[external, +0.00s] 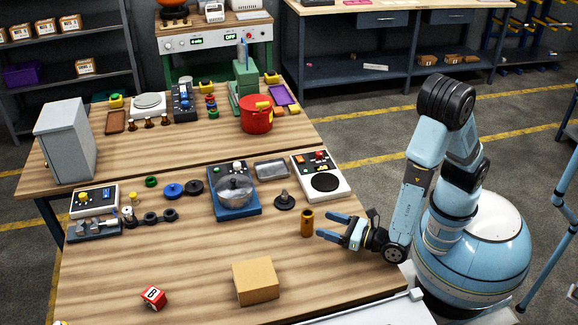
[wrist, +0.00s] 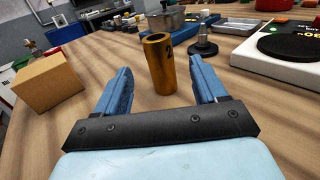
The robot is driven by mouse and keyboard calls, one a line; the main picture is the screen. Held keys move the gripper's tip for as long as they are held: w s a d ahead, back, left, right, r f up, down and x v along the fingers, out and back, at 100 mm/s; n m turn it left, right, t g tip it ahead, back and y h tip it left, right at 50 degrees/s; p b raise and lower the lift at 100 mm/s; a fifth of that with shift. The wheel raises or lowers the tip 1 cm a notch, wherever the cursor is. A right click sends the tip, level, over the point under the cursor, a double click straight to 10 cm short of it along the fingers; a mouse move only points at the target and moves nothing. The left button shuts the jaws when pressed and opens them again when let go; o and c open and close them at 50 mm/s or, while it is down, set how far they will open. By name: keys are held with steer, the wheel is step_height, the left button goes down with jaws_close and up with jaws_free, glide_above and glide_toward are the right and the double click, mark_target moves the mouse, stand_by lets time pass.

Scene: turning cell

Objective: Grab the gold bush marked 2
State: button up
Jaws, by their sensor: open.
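The gold bush (external: 307,223) stands upright on the near table, to the right of the middle. In the wrist view the gold bush (wrist: 161,64) shows a dark 2 on its side and an open, hollow top. My gripper (external: 326,227) is open and low over the table, its blue fingers pointing at the bush from the right. In the wrist view the bush stands between and just beyond the fingertips of my gripper (wrist: 160,78). Neither finger appears to touch it.
A cardboard box (external: 256,281) stands nearer the front edge, and a red cube (external: 153,297) lies left of it. Behind the bush are a dark stemmed disc (external: 285,201), a pot (external: 234,189) on a blue unit and a white panel (external: 337,168).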

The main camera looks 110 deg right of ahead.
mark_target(307, 215)
steer(key=shift+x, duration=4.65)
steer(key=shift+w+a, duration=0.1)
steer(key=shift+c, duration=0.4)
steer(key=c, duration=1.1)
